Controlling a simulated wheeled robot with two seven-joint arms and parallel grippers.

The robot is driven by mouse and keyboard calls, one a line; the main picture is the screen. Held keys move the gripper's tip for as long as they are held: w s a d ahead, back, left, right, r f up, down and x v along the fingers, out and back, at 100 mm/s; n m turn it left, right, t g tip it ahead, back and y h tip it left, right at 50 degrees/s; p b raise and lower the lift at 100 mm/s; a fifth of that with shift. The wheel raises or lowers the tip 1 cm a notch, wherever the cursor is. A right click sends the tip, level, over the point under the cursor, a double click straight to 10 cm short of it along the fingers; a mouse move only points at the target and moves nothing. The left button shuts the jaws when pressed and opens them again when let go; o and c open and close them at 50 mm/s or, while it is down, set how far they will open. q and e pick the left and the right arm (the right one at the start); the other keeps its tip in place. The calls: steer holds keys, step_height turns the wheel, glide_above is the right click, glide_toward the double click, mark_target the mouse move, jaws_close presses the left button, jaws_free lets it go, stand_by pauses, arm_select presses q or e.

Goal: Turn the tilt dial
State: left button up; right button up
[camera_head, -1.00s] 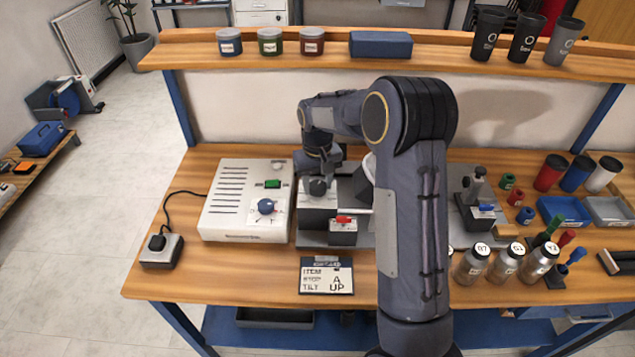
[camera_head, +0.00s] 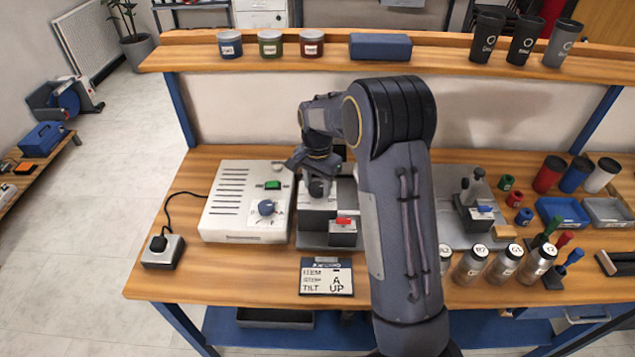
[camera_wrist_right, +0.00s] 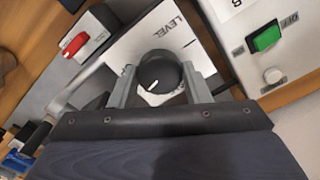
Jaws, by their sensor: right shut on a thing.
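The tilt dial is a dark round knob with a white pointer line. It shows in the right wrist view (camera_wrist_right: 158,70) on a pale plate with the printed word LEVEL beside it. My right gripper (camera_wrist_right: 160,84) has one finger on each side of the knob and is shut on it. In the head view my right gripper (camera_head: 319,188) is over the grey fixture (camera_head: 318,224) and largely hides the dial there. My left gripper is not in view.
A white box with a blue knob (camera_head: 266,208) and a green switch (camera_head: 273,185) stands just left of the fixture. A block with a red lever (camera_head: 344,221) is close on its right. Bottles (camera_head: 505,262) and cups (camera_head: 551,172) stand farther right.

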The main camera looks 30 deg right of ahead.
mark_target(317, 186)
steer(key=shift+w+r+m, duration=0.1)
steer(key=shift+m, duration=1.1)
steer(key=o, duration=1)
step_height(317, 186, up, 8)
steer(key=shift+f, duration=0.1)
